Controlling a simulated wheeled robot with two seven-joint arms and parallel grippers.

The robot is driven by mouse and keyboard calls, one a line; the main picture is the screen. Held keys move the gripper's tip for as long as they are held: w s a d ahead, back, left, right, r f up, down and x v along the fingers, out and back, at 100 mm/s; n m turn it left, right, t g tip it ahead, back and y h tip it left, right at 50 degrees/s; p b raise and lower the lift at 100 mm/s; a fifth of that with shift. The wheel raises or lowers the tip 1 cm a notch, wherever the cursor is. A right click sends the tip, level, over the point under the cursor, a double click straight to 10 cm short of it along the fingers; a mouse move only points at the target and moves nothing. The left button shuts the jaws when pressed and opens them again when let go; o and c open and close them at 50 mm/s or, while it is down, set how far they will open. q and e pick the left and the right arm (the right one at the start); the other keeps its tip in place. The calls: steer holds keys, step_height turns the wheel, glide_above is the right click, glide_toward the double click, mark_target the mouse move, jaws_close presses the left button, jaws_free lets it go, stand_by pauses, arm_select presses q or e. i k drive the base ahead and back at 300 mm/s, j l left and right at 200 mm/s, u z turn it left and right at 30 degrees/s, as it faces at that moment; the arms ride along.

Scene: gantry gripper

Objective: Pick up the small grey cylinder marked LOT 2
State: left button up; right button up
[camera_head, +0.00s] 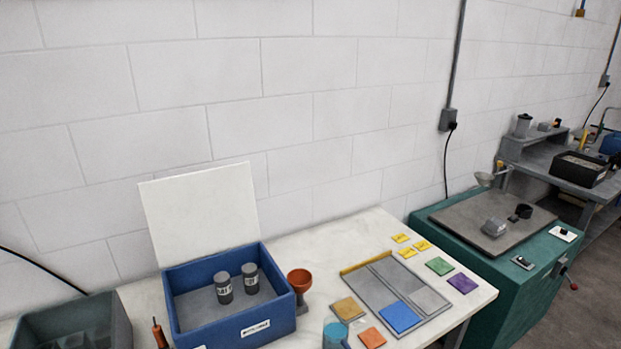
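Two small grey cylinders with white labels stand upright, side by side, inside a blue open-topped box on the white table. The left cylinder (223,288) is slightly nearer, and the right cylinder (250,278) is just behind it to the right. The lettering is too small to tell which one is marked LOT 2. The blue box (278,318) has a white label on its front and a pale panel (200,212) standing up at its back. Neither of my grippers is in view.
A screwdriver-like tool (159,333) and a grey-green bin (118,322) are at left. A teal round object (335,334), a grey tray (385,270) and coloured tiles lie right. A green cabinet (520,297) stands beyond.

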mark_target(223, 279)
steer(key=l+u, duration=0.35)
steer(key=k+l+u, duration=0.15)
steer(key=l+u, duration=0.2)
steer(key=k+l+u, duration=0.2)
steer(key=l+u, duration=0.15)
steer(key=l, duration=0.15)
